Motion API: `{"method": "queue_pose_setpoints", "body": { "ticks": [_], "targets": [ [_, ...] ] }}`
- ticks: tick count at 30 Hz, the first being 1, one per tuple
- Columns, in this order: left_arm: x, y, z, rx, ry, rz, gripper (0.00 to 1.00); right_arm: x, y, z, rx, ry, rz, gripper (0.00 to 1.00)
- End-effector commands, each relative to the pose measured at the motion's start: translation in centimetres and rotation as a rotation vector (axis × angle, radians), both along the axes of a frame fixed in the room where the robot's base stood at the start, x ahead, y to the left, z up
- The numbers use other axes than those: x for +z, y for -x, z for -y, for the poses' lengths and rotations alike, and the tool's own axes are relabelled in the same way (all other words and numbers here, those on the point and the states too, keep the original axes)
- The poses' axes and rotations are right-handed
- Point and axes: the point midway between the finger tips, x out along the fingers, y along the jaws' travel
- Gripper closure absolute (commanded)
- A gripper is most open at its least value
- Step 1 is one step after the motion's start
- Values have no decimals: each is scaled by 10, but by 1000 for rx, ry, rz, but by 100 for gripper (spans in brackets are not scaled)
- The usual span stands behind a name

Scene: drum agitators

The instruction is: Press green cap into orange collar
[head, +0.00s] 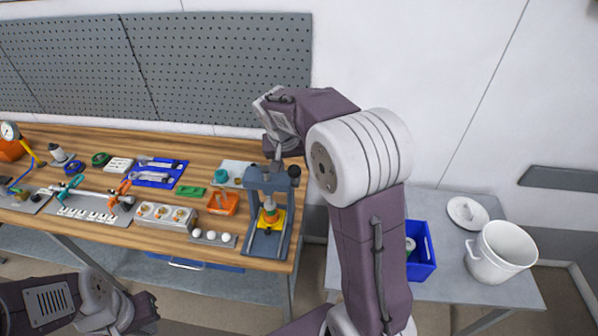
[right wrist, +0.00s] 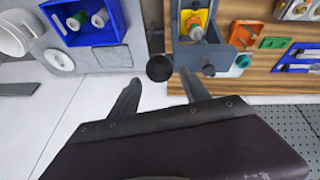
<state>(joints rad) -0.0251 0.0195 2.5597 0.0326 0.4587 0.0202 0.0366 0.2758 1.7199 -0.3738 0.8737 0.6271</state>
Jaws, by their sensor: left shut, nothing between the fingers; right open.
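The grey-blue press (head: 282,230) stands at the right end of the wooden bench. On its yellow plate (head: 280,223) sits a small orange collar (right wrist: 198,34) with a grey-green piece (right wrist: 195,20), apparently the cap, at it; how far it is seated I cannot tell. The press's black knob (head: 294,171) also shows in the right wrist view (right wrist: 160,68), beyond the gap between my right fingers. My right gripper (right wrist: 157,92) is open and empty, above and behind the press. My left gripper (head: 150,310) is shut and empty, low in front of the bench.
A teal round part (head: 221,175) lies left of the press, near an orange tray (head: 224,203) and a green block (head: 190,191). Tools and fixtures crowd the bench further left. A side table at right holds a blue bin (head: 423,262), a white pot (head: 500,252) and its lid (head: 467,213).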

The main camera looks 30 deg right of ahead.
Motion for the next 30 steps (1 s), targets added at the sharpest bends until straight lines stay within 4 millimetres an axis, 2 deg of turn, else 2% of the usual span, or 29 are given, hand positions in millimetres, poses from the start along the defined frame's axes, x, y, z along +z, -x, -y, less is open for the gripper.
{"method": "queue_pose_setpoints", "body": {
  "ticks": [6,12,16,23,28,29,30],
  "targets": [
    [19,0,0,0,0,0,100,-36,-10,12,-1,-2,-9,45],
    [29,0,0,0,0,0,100,-68,-20,22,0,-1,-4,45],
    [30,0,0,0,0,0,100,-77,-23,24,0,-1,-2,45],
    [29,0,0,0,0,0,100,-78,-23,24,0,-1,0,45],
    [29,0,0,0,0,0,100,-78,-23,24,0,-1,0,93],
    [29,0,0,0,0,0,100,-78,-23,24,1,-1,-1,100],
    [29,0,0,0,0,0,100,-78,-23,24,1,-1,0,100]
  ]
}}
